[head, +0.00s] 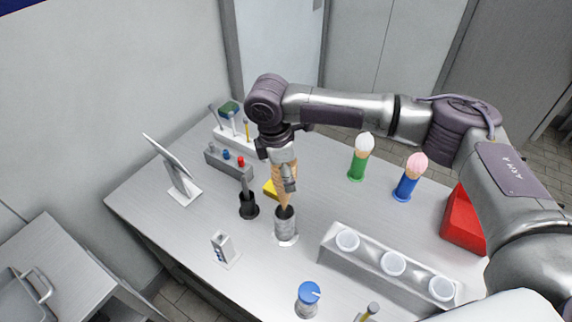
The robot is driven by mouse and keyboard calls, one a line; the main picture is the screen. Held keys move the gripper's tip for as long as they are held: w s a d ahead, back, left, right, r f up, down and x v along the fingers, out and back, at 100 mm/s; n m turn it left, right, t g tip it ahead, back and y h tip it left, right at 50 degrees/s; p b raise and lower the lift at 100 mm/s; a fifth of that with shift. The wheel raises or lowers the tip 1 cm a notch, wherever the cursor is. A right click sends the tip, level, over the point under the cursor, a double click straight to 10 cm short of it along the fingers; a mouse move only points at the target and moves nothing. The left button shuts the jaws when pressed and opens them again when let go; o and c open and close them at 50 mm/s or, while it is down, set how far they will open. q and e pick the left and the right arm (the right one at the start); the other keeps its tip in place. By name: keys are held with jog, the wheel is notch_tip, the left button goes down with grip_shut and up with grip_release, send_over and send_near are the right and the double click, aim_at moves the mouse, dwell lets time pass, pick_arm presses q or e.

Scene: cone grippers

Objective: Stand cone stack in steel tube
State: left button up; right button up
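A tan cone stack (278,190) points tip down over the steel tube (286,226), which stands on a round base on the table. The tip is at the tube's dark mouth; I cannot tell how far inside it is. My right gripper (286,182) comes down from above and is shut on the cone stack, with one finger in front of it. The gripper hides the upper part of the stack. My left gripper is not in view.
A black holder (248,208) stands close left of the tube. A steel rack with several white cups (392,264) is at the right. Green (358,165) and blue (406,188) holders with topped cones stand behind. A blue-lidded jar (308,296) is in front.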

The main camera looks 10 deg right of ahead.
aim_at(286, 203)
jog(key=shift+f+b, duration=0.6)
jog(key=shift+f, duration=2.1)
jog(key=shift+p, duration=0.6)
jog(key=shift+f, duration=0.35)
jog(key=shift+f+b, duration=0.9)
jog(key=shift+f, duration=1.9)
jog(key=o, duration=0.9)
